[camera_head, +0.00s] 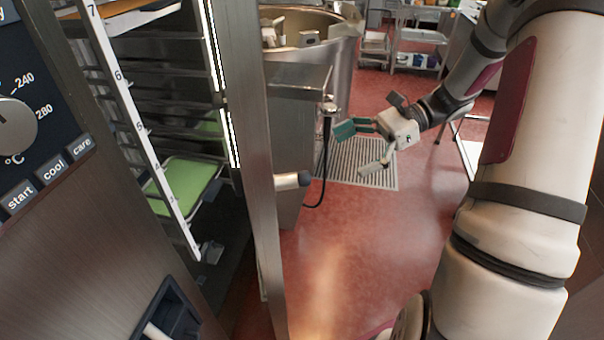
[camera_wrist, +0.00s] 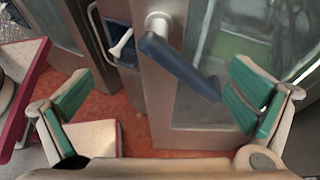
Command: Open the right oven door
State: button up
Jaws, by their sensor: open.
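The oven door shows in the head view as a tall steel edge (camera_head: 245,150), seen nearly edge-on. A short handle (camera_head: 288,181) sticks out from it to the right. In the wrist view the dark blue lever handle (camera_wrist: 180,66) slants across a steel door frame (camera_wrist: 175,112), with a glass pane (camera_wrist: 232,48) on its right. My gripper (camera_head: 357,150) is open and empty, to the right of the handle in the head view. In the wrist view its teal-padded fingers (camera_wrist: 158,88) stand wide apart, with the handle ahead between them. I see no contact. Whether the door is ajar is unclear.
The control panel (camera_head: 40,110) stands at left, beside racks with a green tray (camera_head: 186,184). A dark recess with a pale bar (camera_head: 155,331) is at lower left. A steel kettle (camera_head: 335,65) stands behind the door. Red floor is open around the drain grate (camera_head: 365,165).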

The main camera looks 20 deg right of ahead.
aim_at(292, 180)
jog(key=p+x, duration=0.1)
jog(key=x, duration=1.2)
jog(key=shift+s+a+f, duration=0.1)
jog(key=shift+a+f, duration=0.05)
jog(key=shift+a, duration=0.1)
